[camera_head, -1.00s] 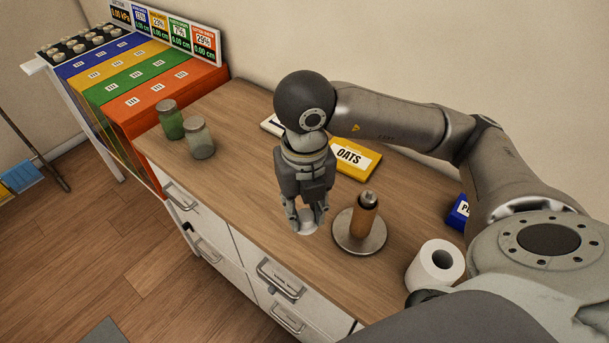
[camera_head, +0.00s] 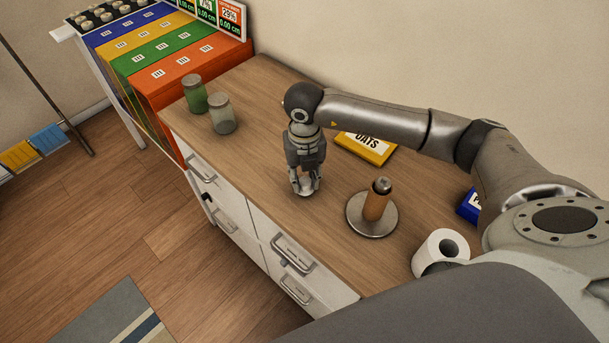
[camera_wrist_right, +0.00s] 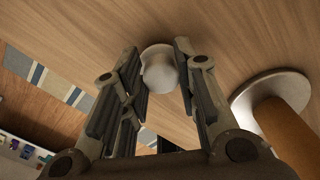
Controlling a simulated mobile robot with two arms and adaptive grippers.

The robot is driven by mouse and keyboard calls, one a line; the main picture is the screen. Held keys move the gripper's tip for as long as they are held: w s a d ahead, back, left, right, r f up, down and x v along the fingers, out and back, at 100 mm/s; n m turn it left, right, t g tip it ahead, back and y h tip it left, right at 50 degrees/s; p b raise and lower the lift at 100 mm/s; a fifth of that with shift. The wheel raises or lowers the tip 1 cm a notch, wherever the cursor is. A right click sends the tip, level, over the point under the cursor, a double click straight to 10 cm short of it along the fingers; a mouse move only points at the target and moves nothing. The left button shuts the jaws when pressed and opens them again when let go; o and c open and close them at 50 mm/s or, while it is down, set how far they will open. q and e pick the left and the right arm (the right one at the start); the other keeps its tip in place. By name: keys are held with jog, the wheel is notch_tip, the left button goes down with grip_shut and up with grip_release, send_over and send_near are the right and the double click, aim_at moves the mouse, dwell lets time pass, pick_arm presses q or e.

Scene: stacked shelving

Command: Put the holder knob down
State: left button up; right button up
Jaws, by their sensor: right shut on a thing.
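The holder knob (camera_wrist_right: 158,72) is a pale, rounded piece between the fingers of my right gripper (camera_wrist_right: 158,62) in the right wrist view. In the head view the right gripper (camera_head: 305,186) points down, shut on the knob (camera_head: 306,191), low over the wooden counter (camera_head: 262,128). I cannot tell whether the knob touches the counter. The holder (camera_head: 372,217), a round metal base with a brown upright post, stands to the right of the gripper, apart from it. It also shows at the right of the wrist view (camera_wrist_right: 268,90). My left gripper is not in view.
A yellow OATS box (camera_head: 367,148) lies behind the gripper. A white paper roll (camera_head: 440,250) looks tilted near my body, by a blue box (camera_head: 469,205). Two jars (camera_head: 195,93) (camera_head: 223,114) stand at the left. Counter left of the gripper is clear.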

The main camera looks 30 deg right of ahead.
aim_at(305, 179)
jog(key=shift+f, duration=0.4)
jog(key=shift+f, duration=0.1)
jog(key=shift+f, duration=0.15)
jog(key=o, duration=1)
jog(key=shift+c, duration=0.2)
jog(key=shift+r, duration=0.35)
jog(key=shift+w+r, duration=0.1)
jog(key=shift+r, duration=0.25)
notch_tip(305, 179, up, 11)
jog(key=b, duration=0.2)
